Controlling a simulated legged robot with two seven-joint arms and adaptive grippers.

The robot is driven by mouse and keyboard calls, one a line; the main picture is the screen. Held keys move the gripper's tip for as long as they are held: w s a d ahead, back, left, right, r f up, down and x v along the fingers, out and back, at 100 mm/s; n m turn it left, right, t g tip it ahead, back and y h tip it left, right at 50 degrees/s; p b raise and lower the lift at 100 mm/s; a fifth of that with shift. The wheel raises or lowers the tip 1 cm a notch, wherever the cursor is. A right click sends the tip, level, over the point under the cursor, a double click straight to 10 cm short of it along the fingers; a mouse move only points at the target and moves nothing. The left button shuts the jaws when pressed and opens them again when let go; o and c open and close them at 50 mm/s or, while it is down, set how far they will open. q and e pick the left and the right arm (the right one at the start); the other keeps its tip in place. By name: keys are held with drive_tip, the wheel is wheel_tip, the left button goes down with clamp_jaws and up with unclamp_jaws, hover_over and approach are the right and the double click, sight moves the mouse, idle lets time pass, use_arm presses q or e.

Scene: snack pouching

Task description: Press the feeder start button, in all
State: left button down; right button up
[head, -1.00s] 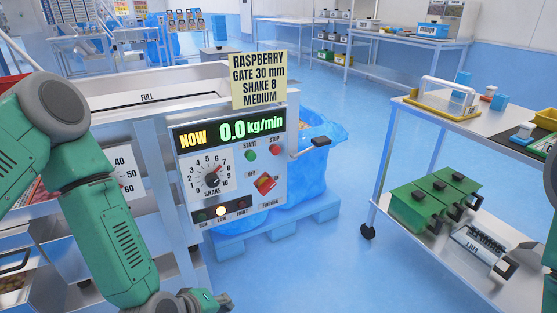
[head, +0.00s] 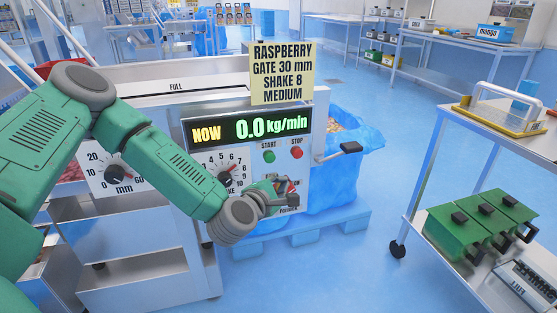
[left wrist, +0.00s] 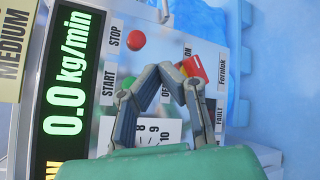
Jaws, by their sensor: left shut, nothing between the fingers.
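The green START button (head: 268,157) is on the feeder's control panel, left of the red STOP button (head: 296,153). In the left wrist view the START button (left wrist: 127,80) is partly covered by a finger, and the STOP button (left wrist: 134,39) is clear. My left gripper (head: 277,188) is shut and empty in front of the panel, below START. Its fingertips (left wrist: 168,70) show near the red ON/OFF switch (left wrist: 192,68); I cannot tell whether they touch it. The display (head: 248,128) reads 0.0 kg/min. My right gripper is not in view.
A yellow sign (head: 283,72) reads RASPBERRY, GATE 30 mm, SHAKE 8, MEDIUM. The shake knob (head: 225,176) is left of my gripper. A blue-lined bin (head: 345,165) stands behind the panel. A cart (head: 440,158) with green boxes is at right, with clear floor between.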

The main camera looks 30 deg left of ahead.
sight(270, 158)
use_arm(q)
drive_tip(key=shift+d+r, duration=0.1)
drive_tip(key=shift+d, duration=0.1)
drive_tip(key=shift+w, duration=0.1)
drive_tip(key=shift+w+a+b, duration=0.15)
drive_tip(key=shift+w+a, duration=1.2)
drive_tip(key=shift+a, duration=0.3)
drive_tip(key=shift+w+a+b, duration=0.15)
drive_tip(key=shift+w+a, duration=1.2)
drive_tip(key=shift+a, duration=0.3)
drive_tip(key=shift+w+a, duration=0.1)
drive_tip(key=shift+a, duration=0.1)
drive_tip(key=shift+w+a, duration=0.15)
